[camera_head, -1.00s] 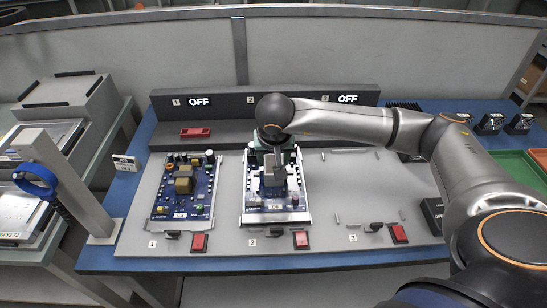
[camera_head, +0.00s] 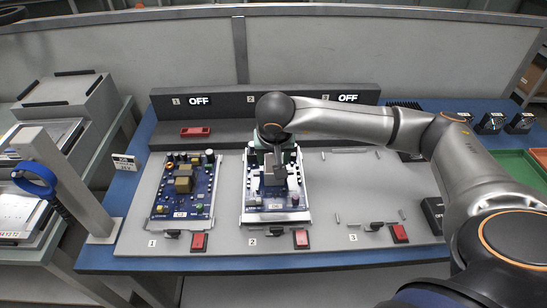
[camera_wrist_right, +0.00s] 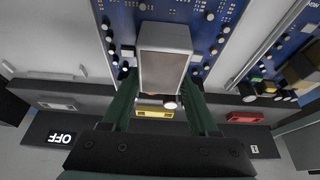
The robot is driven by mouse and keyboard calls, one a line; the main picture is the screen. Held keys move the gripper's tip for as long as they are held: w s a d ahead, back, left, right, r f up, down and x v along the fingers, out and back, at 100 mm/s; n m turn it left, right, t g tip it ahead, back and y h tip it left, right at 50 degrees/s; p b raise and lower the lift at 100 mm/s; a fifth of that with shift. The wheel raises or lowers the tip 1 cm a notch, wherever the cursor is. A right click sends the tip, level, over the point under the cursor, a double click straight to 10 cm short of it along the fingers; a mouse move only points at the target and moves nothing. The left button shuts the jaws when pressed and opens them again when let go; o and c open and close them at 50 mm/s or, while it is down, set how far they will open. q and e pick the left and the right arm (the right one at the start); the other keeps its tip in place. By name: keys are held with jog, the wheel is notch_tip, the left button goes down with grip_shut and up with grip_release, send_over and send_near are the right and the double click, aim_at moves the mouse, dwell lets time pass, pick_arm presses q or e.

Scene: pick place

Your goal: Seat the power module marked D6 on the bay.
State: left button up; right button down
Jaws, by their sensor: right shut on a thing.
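My right gripper (camera_head: 273,160) is over the middle board (camera_head: 250,212), which lies at station 2. Its green fingers (camera_wrist_right: 162,105) are shut on a grey box-shaped module (camera_wrist_right: 165,60), which also shows in the head view (camera_head: 280,172). The module is over the board, between its rows of small capacitors. I cannot tell whether its underside touches the board. No D6 mark is readable on the module, and the spot beneath it is hidden. My left gripper is not in view.
A populated blue board (camera_head: 170,208) lies at station 1. Station 3 (camera_head: 370,190) is bare apart from small rails and clips. Red switches (camera_head: 301,239) line the front edge. A grey display bar (camera_head: 225,100) runs behind, with OFF showing at 1 and 3.

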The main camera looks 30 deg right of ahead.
jog(key=shift+w+f+b, duration=0.1)
jog(key=shift+f+b, duration=0.3)
jog(key=shift+b, duration=0.1)
dwell(1.1)
jog(key=shift+f+b, duration=0.5)
jog(key=shift+b, duration=0.15)
dwell(0.3)
jog(key=c, duration=0.5)
grip_release()
jog(key=o, duration=0.4)
jog(key=shift+f, duration=0.2)
jog(key=c, duration=0.3)
jog(key=shift+c, duration=0.2)
